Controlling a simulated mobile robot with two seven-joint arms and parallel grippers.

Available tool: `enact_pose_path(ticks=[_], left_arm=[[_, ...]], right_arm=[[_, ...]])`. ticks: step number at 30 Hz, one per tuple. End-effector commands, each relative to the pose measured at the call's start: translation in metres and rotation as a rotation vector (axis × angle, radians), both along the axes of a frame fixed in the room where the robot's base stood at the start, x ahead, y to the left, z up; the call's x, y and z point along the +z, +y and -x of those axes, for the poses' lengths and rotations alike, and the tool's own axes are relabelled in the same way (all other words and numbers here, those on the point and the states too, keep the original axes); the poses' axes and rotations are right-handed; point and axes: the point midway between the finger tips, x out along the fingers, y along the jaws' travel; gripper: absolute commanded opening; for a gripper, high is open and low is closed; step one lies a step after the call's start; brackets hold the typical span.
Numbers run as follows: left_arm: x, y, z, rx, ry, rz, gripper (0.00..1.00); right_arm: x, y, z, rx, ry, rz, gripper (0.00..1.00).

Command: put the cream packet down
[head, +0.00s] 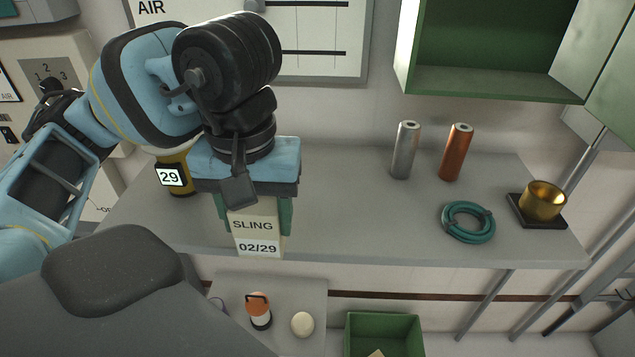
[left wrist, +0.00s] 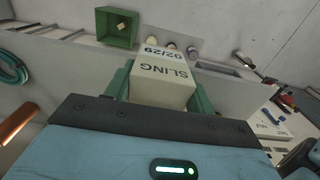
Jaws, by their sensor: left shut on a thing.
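The cream packet (head: 258,240) reads SLING 02/29 and is held in my left gripper (head: 255,216), shut on it with green fingers on either side. In the head view the packet overlaps the front edge of the grey shelf (head: 350,220); I cannot tell whether it touches the shelf. The left wrist view also shows the packet (left wrist: 163,82) between the green fingers of the left gripper (left wrist: 160,92), with its label showing. My right gripper is not in view.
A yellow canister (head: 178,178) marked 29 stands left of the gripper. A silver cylinder (head: 404,150), a copper cylinder (head: 455,153), a teal hose coil (head: 468,222) and a brass cup (head: 543,201) stand right. The shelf middle is clear. A green crate (head: 384,326) is below.

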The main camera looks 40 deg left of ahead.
Motion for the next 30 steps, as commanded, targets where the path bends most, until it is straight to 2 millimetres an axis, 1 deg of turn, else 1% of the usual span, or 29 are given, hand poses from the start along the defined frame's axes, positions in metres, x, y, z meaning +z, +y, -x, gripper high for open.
enact_pose_path(ticks=[5,12,18,21,24,30], left_arm=[[-0.002,0.011,-0.028,0.008,0.002,0.001,0.31],[-0.006,0.029,-0.08,0.006,-0.002,0.001,0.31],[-0.01,0.043,-0.118,0.004,-0.001,0.0,0.31],[-0.012,0.047,-0.131,0.001,-0.002,0.001,0.31],[-0.013,0.05,-0.138,0.0,-0.001,0.0,0.31],[-0.014,0.051,-0.141,-0.001,-0.001,0.0,0.31]], right_arm=[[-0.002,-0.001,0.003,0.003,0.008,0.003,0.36],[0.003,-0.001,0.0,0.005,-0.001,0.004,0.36],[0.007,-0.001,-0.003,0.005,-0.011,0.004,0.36],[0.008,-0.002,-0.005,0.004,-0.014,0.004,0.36],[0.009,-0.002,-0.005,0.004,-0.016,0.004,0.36],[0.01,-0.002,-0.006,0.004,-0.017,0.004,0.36]])
